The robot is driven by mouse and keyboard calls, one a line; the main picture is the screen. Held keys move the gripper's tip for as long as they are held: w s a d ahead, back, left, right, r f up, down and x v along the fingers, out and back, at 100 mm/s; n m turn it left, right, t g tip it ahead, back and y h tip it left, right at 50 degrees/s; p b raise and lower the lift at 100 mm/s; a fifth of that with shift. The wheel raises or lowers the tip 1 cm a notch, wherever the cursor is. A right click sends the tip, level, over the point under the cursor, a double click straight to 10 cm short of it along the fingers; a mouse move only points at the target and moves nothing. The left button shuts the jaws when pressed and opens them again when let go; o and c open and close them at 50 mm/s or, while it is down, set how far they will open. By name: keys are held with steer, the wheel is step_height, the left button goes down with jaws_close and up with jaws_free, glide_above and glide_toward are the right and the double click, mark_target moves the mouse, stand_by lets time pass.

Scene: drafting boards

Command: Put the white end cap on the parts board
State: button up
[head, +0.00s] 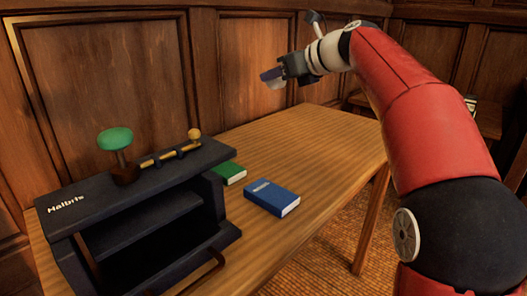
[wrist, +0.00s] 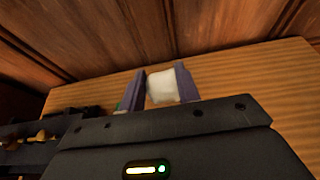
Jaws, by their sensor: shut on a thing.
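The white end cap (wrist: 161,87) sits between the two purple fingers of my gripper (wrist: 160,85) in the wrist view. In the head view my gripper (head: 270,78) is raised above the far part of the wooden table, near the panelled wall. A pale bit of the end cap (head: 277,84) shows at the fingers. My gripper is shut on it, and nothing else touches it. I cannot make out a parts board for certain in either view.
The table's far right is clear.

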mark_target(276, 158)
step_height(276, 158, down, 18)
steer(key=b, duration=0.6)
steer(key=shift+s+r, duration=0.1)
steer(key=shift+r, duration=0.05)
steer(key=shift+f, duration=0.2)
steer(key=o, duration=1)
steer(key=shift+o, duration=0.2)
steer(key=shift+r, duration=0.15)
